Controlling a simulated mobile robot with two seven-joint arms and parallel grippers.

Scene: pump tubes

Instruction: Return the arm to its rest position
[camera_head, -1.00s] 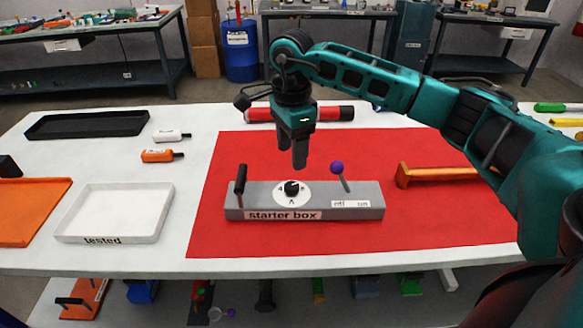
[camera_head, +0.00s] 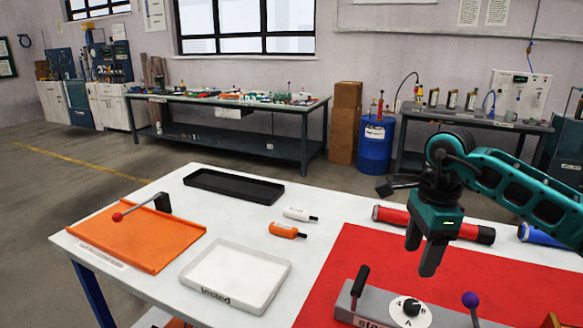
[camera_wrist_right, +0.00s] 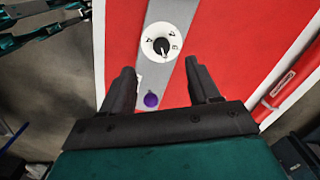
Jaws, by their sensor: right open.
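My right gripper (camera_head: 424,256) hangs fingers down above the red mat (camera_head: 352,262), a little above and behind the starter box (camera_head: 377,303). In the right wrist view its two dark fingers (camera_wrist_right: 162,88) are apart with nothing between them. The grey starter box has a black lever (camera_head: 360,283), a white dial with a black knob (camera_head: 411,308) and a purple-balled lever (camera_head: 471,300). The dial (camera_wrist_right: 162,44) and purple ball (camera_wrist_right: 151,100) also show in the right wrist view. The box's front is cut off in the head view. My left gripper does not show.
A red tube (camera_head: 470,230) lies behind the gripper, with a blue one (camera_head: 540,235) to its right. A white tray marked "tested" (camera_head: 278,275), an orange tray (camera_head: 135,262), a black tray (camera_head: 268,190) and two small bottles (camera_head: 287,230) are on the left.

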